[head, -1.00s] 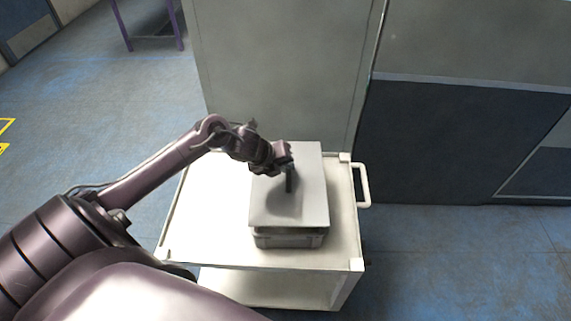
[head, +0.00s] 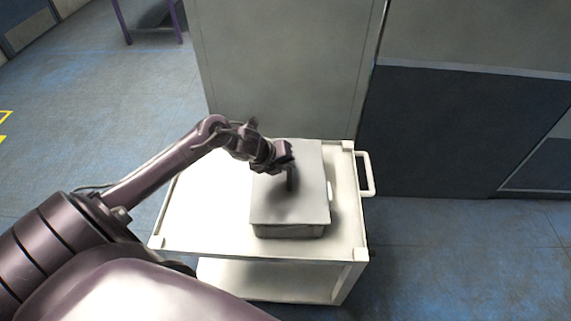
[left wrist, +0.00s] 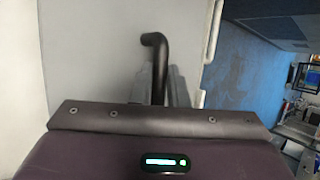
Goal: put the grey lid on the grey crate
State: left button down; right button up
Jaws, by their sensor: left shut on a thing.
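The grey lid (head: 300,205) is a flat light-grey plate with a dark upright handle (head: 291,180). It covers the top of the grey crate (head: 290,231), whose front wall shows below the lid's near edge. Any small gap between lid and crate is too fine to tell. My left gripper (head: 285,160) is over the lid and shut on its handle. In the left wrist view the black bent handle (left wrist: 155,60) stands between my fingers, above the lid's surface (left wrist: 90,70). My right gripper is not in view.
The crate stands on a white cart (head: 205,215) with a push handle (head: 366,175) on its right and a lower shelf. A tall grey cabinet (head: 280,70) stands close behind the cart. Open floor (head: 90,110) lies to the left.

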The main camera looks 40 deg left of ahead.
aim_at(285, 176)
pick_arm(q)
jog(key=shift+s+f, duration=0.2)
jog(key=shift+f, duration=0.1)
jog(key=c, duration=1.3)
grip_release()
jog(key=shift+w, duration=0.15)
jog(key=shift+c, duration=0.2)
jog(key=shift+r, duration=0.1)
notch_tip(285, 176, up, 4)
jog(key=p, duration=0.3)
notch_tip(285, 176, up, 5)
jog(key=p, duration=0.4)
jog(key=shift+p, duration=0.35)
